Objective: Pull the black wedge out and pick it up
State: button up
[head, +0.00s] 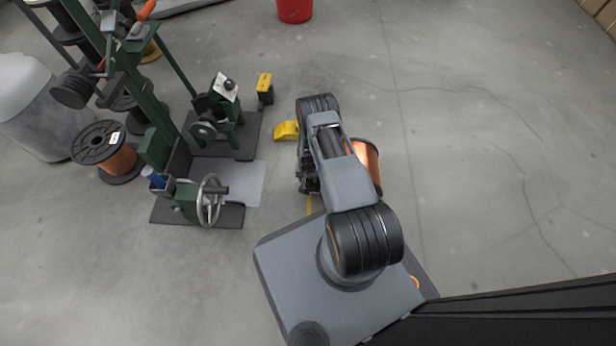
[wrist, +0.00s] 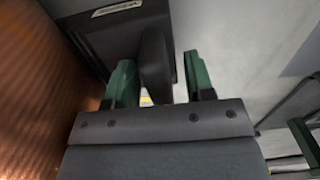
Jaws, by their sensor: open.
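In the wrist view my gripper (wrist: 159,72) is open, with one green finger on each side of a dark upright piece (wrist: 155,60). This piece looks like part of the black wedge. It stands between the fingers, and a gap shows on its right; contact on the left is unclear. A dark body with a white label (wrist: 115,8) lies just beyond it; I cannot tell whether it is the same object. A copper spool (wrist: 35,85) is close on the left. In the head view the spool (head: 370,165) shows beside my arm, which hides the wedge and most of my gripper.
A yellow wedge-shaped block (head: 286,130) lies left of my arm, with a yellow-and-black item (head: 265,85) behind it. A green machine with a handwheel (head: 210,200) stands at left near another spool (head: 103,145). A red bucket (head: 295,8) is far back. The right floor is clear.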

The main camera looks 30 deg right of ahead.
grip_shut()
dwell(0.5)
